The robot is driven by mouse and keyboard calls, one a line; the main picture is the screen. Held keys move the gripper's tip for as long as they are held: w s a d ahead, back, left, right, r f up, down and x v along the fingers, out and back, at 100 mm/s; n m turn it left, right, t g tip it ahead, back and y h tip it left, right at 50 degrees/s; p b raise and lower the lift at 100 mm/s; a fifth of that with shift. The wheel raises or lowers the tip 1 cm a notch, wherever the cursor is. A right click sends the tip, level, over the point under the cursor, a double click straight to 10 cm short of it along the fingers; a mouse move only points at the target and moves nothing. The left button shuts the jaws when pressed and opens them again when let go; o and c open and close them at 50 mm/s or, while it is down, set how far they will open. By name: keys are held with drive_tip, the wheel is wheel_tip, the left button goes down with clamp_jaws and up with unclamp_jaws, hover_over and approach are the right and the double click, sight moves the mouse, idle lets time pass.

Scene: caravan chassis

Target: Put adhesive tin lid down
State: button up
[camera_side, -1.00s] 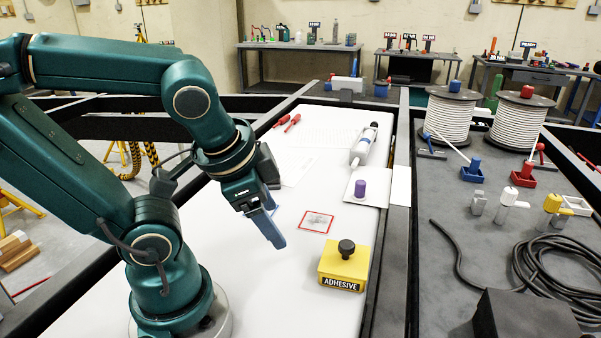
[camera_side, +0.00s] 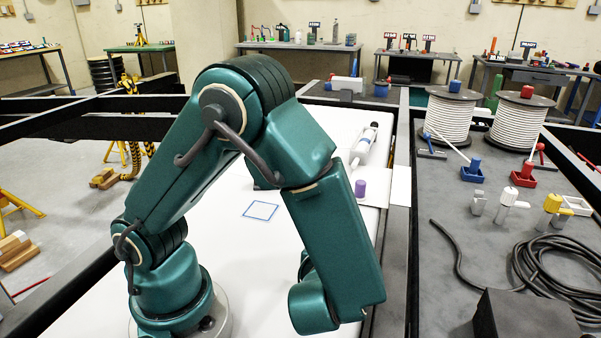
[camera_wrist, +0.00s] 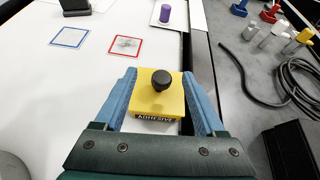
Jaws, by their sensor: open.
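The yellow adhesive tin (camera_wrist: 146,100) stands on the white work surface in the wrist view, with its lid on top. The lid's black knob (camera_wrist: 162,80) points up. My gripper (camera_wrist: 160,84) is open, its two blue fingers on either side of the tin in the picture. I cannot tell whether the fingers touch it. A red-outlined square (camera_wrist: 125,45) and a blue-outlined square (camera_wrist: 70,37) lie flat on the white surface beyond the tin. The blue square also shows in the side view (camera_side: 260,211). My arm hides the tin, the red square and the gripper there.
A purple cylinder (camera_side: 360,188) stands on a pale plate, with a white cartridge tool (camera_side: 364,145) behind it. A black cable coil (camera_side: 560,270) and a dark box (camera_side: 525,315) lie on the grey surface at right. The white surface around the squares is mostly clear.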

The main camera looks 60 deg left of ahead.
drive_tip(key=shift+s+d+f+m, duration=0.3)
drive_tip(key=shift+d+f+m, duration=0.3)
drive_tip(key=shift+f, duration=0.1)
drive_tip(key=shift+x, duration=2.5)
clamp_jaws()
